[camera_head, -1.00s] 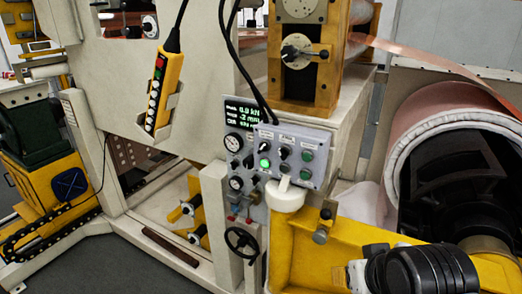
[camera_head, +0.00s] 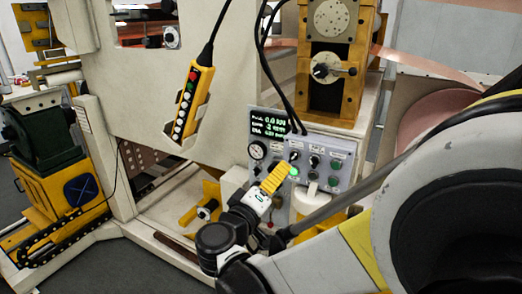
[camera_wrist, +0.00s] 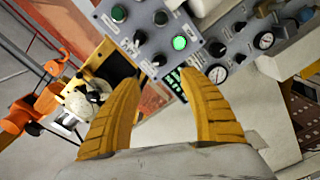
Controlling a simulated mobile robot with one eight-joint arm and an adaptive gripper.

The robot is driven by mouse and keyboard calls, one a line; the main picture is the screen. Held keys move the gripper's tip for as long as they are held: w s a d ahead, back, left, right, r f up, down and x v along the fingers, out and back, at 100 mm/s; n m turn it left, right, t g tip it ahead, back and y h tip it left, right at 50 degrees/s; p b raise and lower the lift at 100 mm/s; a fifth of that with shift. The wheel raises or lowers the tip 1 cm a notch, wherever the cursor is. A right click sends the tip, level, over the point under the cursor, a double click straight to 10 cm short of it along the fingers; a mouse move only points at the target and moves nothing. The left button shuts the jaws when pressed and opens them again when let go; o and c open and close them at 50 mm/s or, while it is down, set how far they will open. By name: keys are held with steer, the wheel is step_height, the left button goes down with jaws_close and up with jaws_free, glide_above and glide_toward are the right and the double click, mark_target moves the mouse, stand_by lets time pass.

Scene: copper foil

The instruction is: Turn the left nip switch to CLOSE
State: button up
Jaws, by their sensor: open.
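The grey control panel (camera_head: 325,172) has several black knobs, green buttons and one lit green button (camera_head: 293,171). Its label text is too small to read, so the left nip switch is not certain; the leftmost black knob (camera_head: 295,155) in its upper row is the likely one. In the wrist view this knob (camera_wrist: 159,59) lies beside the lit button (camera_wrist: 179,42), just beyond and between the fingertips. My gripper (camera_wrist: 157,78) is open and empty, apart from the knob. In the head view its yellow fingers (camera_head: 277,180) are in front of the panel's left side.
A display (camera_head: 271,124) and gauges (camera_head: 257,150) adjoin the panel on the left. Black cables run down to its top. A yellow pendant (camera_head: 193,98) hangs at upper left. A copper roll (camera_head: 437,117) is behind my arm at right.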

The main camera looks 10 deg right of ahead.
mark_target(292, 159)
steer(key=b+x, duration=0.1)
steer(key=x, duration=0.9)
steer(key=shift+w+d+b, duration=0.2)
steer(key=shift+d+b, duration=0.1)
jaws_close()
